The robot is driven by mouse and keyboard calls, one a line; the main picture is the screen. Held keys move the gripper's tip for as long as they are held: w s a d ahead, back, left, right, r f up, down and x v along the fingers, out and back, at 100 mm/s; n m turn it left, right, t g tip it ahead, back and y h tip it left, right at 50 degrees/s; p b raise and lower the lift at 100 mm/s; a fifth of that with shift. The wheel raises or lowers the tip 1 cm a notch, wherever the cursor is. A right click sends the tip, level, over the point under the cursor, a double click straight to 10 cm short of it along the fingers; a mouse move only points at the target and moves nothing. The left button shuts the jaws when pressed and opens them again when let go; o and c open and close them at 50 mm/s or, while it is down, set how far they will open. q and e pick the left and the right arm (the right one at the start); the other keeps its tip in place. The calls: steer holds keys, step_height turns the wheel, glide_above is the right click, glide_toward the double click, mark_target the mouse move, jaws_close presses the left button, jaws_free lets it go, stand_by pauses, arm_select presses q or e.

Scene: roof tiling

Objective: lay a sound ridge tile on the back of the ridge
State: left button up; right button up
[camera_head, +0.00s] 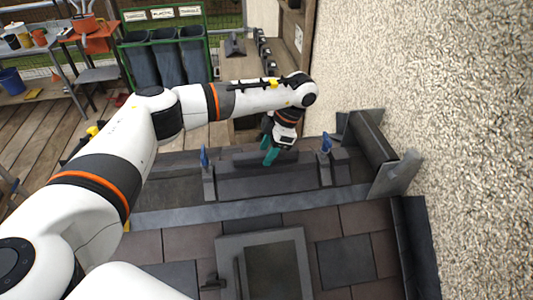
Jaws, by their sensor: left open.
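The ridge (265,184) runs across the middle of the head view, with dark grey pieces along it. A blue-handled clamp (205,160) stands on its left part and another blue-handled clamp (326,145) on its right part. My left gripper (268,151), with teal fingertips, is between the two clamps at the back side of the ridge, pointing down. Its fingers are apart and I see nothing held between them. Whether it touches the dark piece beside it, I cannot tell. I cannot tell which dark pieces are sound ridge tiles. My right gripper is out of view.
A roof window (270,268) is set in the tiled slope in front. A rough pale wall (460,120) closes the right side. Behind are a wooden bench (238,68), green-framed bins (165,58) and a table with pots (38,45). Wooden decking (50,140) lies at left.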

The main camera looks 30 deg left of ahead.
arm_select(q)
steer(key=b+v, duration=0.3)
steer(key=v, duration=0.2)
steer(key=shift+w+d+r, duration=0.1)
steer(key=shift+d, duration=0.1)
steer(key=v, duration=0.4)
steer(key=shift+r, duration=0.25)
steer(key=shift+w+d+r, duration=0.1)
steer(key=shift+r, duration=0.4)
steer(key=shift+f, duration=0.1)
